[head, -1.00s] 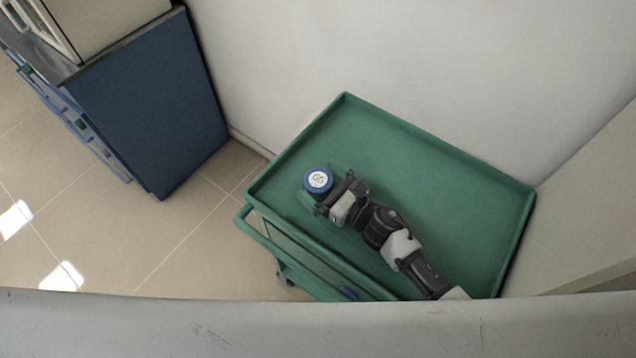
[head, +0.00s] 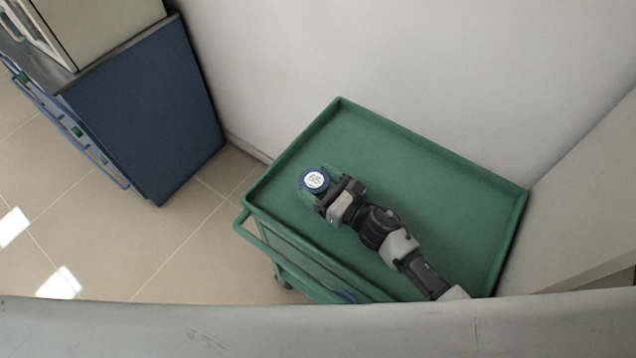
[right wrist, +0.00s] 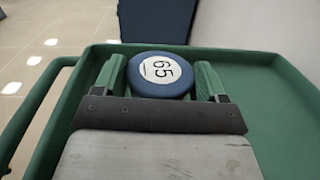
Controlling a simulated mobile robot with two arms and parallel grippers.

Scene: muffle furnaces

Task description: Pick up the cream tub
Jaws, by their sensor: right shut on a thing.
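The cream tub, seen from above as a round blue lid with a white label, stands in the left part of the green cart tray in the head view (head: 315,180). My right gripper (head: 318,184) is shut on the tub. Its two green fingers lie on either side of it in the right wrist view (right wrist: 160,82). The tub's lower body is mostly hidden under the lid, so I cannot tell whether it touches the tray. My left gripper is not in view.
The green cart's tray (head: 450,190) has a raised rim and is otherwise empty. A white wall (head: 400,60) runs behind it. A blue cabinet (head: 150,120) stands to the left, with tiled floor between. A pale panel (head: 590,210) is at the right.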

